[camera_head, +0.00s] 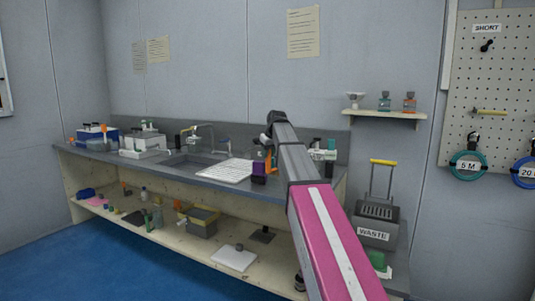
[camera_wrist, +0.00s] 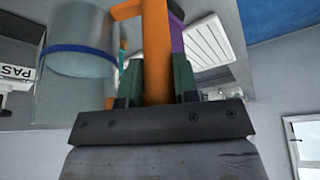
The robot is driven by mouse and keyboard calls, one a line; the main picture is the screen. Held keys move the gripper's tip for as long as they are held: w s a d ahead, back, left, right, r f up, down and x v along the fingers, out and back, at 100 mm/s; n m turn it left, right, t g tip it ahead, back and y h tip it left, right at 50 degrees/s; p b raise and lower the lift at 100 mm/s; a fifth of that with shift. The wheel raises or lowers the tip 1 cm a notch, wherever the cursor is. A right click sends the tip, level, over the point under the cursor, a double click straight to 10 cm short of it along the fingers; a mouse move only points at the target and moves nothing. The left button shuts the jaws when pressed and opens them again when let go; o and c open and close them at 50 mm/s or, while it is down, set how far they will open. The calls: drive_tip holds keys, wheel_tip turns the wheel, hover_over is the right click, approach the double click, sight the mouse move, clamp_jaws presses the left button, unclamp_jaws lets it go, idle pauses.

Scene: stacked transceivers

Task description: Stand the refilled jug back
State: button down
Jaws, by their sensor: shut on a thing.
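The jug (camera_wrist: 75,85) is a clear cylinder with a blue band and an orange handle (camera_wrist: 155,60), large at the left of the wrist view. My gripper (camera_wrist: 158,75) is shut on the handle, with a dark green finger on each side of it. In the head view the orange handle (camera_head: 269,161) shows above the bench, left of my arm. The jug's body is hard to make out there, and my arm hides part of that area. I cannot tell whether the jug touches the bench.
The grey bench (camera_head: 120,155) has a sink (camera_head: 185,160) and a white ribbed rack (camera_head: 227,171). A purple object (camera_head: 258,174) is close to the handle. Bottles stand on a wall shelf (camera_head: 385,114). A waste bin (camera_head: 376,222) stands right of the bench.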

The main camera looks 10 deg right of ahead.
drive_tip(key=shift+s+d, duration=0.1)
drive_tip(key=shift+s, duration=0.05)
drive_tip(key=shift+f, duration=2.65)
drive_tip(key=shift+f, duration=1.2)
drive_tip(key=c, duration=0.8)
unclamp_jaws()
drive_tip(key=v, duration=1)
wheel_tip(320, 180, up, 8)
hover_over(268, 170)
drive_tip(key=s+d, duration=0.2)
drive_tip(key=s, duration=0.1)
drive_tip(key=shift+w+f, duration=0.2)
drive_tip(key=shift+w, duration=0.05)
